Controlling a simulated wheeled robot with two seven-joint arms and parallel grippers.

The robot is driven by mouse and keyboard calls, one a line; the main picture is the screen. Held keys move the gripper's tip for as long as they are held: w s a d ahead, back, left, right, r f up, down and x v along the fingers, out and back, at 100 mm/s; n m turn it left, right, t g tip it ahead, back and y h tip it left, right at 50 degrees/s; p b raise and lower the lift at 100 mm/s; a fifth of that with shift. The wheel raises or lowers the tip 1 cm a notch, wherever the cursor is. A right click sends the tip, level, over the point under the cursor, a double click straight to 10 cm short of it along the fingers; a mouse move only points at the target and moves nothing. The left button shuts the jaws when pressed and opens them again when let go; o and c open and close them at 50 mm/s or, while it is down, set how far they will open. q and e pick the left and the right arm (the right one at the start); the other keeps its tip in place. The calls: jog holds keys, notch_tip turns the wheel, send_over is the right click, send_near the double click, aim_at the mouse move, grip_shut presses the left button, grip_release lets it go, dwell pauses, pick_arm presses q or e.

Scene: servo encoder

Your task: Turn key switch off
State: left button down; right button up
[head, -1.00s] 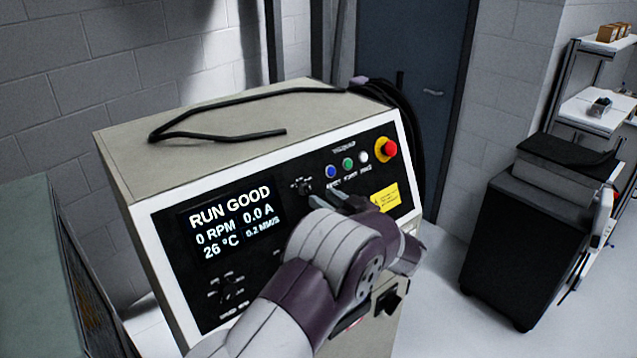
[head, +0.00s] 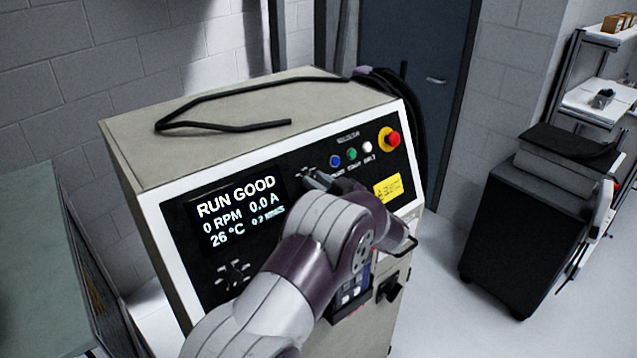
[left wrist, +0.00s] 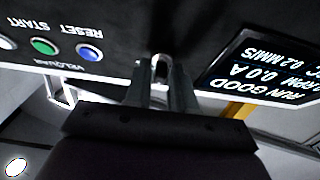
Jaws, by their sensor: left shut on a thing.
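The key switch (left wrist: 160,66) is on the black control panel (head: 228,250), between the display and the blue button. In the head view my left gripper (head: 316,181) is at it and hides most of it. In the left wrist view the fingers of my left gripper (left wrist: 162,85) are closed around the small key piece. The key's exact angle is hard to tell. The display (head: 236,211) reads RUN GOOD, 0 RPM, 0.0 A, 26 °C. My right gripper is not in view.
Blue (head: 335,161), green (head: 351,154) and white (head: 367,147) buttons and a red emergency stop (head: 393,139) sit right of the switch. A black cable (head: 225,127) lies on the cabinet top. A black cart (head: 525,235) stands at right.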

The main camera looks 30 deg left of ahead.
pick_arm(q)
jog(key=shift+w+n+g+b, duration=0.1)
jog(key=shift+n+g+b, duration=0.4)
jog(key=shift+n+b, duration=0.65)
jog(key=n+g+b, duration=0.1)
jog(key=n+b, duration=0.1)
jog(key=n, duration=0.1)
jog(key=shift+y, duration=0.3)
jog(key=n+g+b, duration=0.2)
jog(key=n, duration=0.2)
jog(key=shift+w+r, duration=0.1)
jog(key=shift+r, duration=0.05)
jog(key=shift+r+n+g+b, duration=0.15)
jog(key=shift+n+g+b, duration=0.5)
jog(key=shift+n, duration=0.6)
jog(key=c, duration=1.2)
grip_release()
jog(key=shift+o, duration=0.2)
jog(key=shift+a, duration=0.15)
jog(key=shift+f, duration=0.2)
